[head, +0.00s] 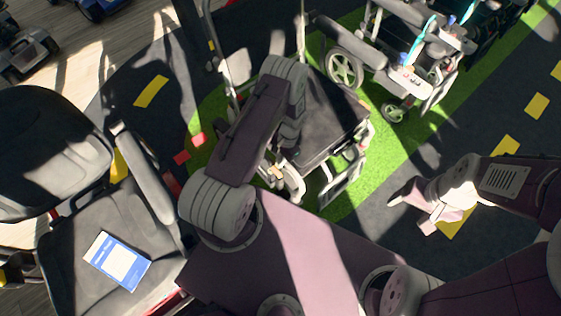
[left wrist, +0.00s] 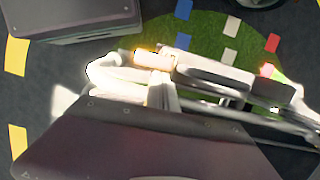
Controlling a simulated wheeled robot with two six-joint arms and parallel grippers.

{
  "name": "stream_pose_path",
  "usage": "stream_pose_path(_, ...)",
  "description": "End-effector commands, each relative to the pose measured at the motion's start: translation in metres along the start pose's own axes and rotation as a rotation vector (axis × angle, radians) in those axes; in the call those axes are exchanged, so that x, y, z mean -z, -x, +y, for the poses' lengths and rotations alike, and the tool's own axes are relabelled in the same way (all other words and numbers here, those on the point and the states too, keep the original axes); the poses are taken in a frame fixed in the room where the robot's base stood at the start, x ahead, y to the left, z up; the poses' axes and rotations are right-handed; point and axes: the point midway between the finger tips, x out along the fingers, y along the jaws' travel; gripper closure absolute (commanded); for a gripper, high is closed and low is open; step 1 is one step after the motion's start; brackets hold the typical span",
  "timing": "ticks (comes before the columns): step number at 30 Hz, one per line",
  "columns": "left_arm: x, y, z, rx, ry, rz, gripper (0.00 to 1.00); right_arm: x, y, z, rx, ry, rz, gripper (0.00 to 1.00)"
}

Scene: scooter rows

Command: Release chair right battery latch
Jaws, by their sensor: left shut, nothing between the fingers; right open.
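A power wheelchair with a black seat (head: 335,118) stands on a green patch in the middle of the head view. My left arm reaches over it and hides part of its near left side. My left gripper (head: 284,178) is low at the seat's near side, shut and empty. In the left wrist view the pale gripper (left wrist: 146,66) is beside the chair's silver frame (left wrist: 215,72). A small orange-lit part is at its tip; I cannot tell whether this is the latch or whether they touch. My right gripper (head: 422,208) is open and empty, right of the chair.
A second wheelchair (head: 410,75) stands at the upper right. A dark scooter seat (head: 70,250) with a blue-and-white card (head: 117,260) is at the left. Dark floor with yellow dashes lies clear at the right, around my right gripper.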

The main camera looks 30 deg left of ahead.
Motion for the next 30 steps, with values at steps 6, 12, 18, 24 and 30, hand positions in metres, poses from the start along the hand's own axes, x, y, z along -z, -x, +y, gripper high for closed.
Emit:
stream_pose_path(6, -0.001, 0.000, -0.001, -0.009, 0.035, 0.000, 1.00, 0.000, 0.000, 0.000, 0.000, 0.000, 0.000, 0.29)
stream_pose_path(12, -0.003, -0.001, -0.002, -0.018, 0.073, -0.001, 1.00, 0.000, 0.001, 0.000, 0.000, 0.000, 0.000, 0.29)
stream_pose_path(18, -0.006, -0.001, -0.005, -0.038, 0.153, -0.001, 1.00, 0.000, 0.001, 0.000, 0.000, 0.000, 0.000, 0.29)
stream_pose_path(24, -0.011, -0.002, -0.008, -0.068, 0.271, -0.002, 1.00, 0.000, 0.003, 0.000, 0.000, 0.000, 0.000, 0.29)
stream_pose_path(30, -0.015, -0.003, -0.010, -0.096, 0.383, -0.001, 1.00, 0.001, 0.005, 0.000, 0.000, 0.000, 0.000, 0.29)
